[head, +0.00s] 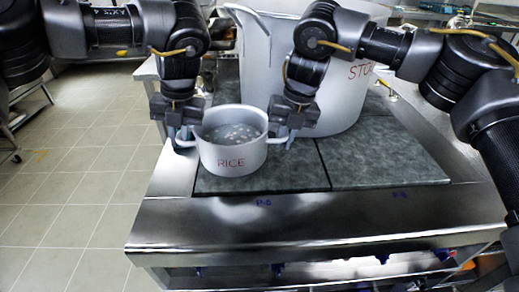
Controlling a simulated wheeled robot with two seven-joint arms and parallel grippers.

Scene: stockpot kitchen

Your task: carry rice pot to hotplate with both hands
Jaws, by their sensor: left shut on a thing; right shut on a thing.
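The rice pot (231,160) is a small light-grey pot marked "RICE" in red, with something pale visible inside. It is upright over the front-left dark hotplate (290,178); I cannot tell whether it touches the plate. My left gripper (181,136) is shut on the pot's left handle. My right gripper (287,134) is shut on its right handle. The fingers partly hide both handles.
A large stockpot (335,85) with red lettering stands right behind the rice pot and my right gripper. Another dark plate (385,160) at the front right is bare. The steel front edge (320,218) is clear. Open tiled floor (80,190) lies to the left.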

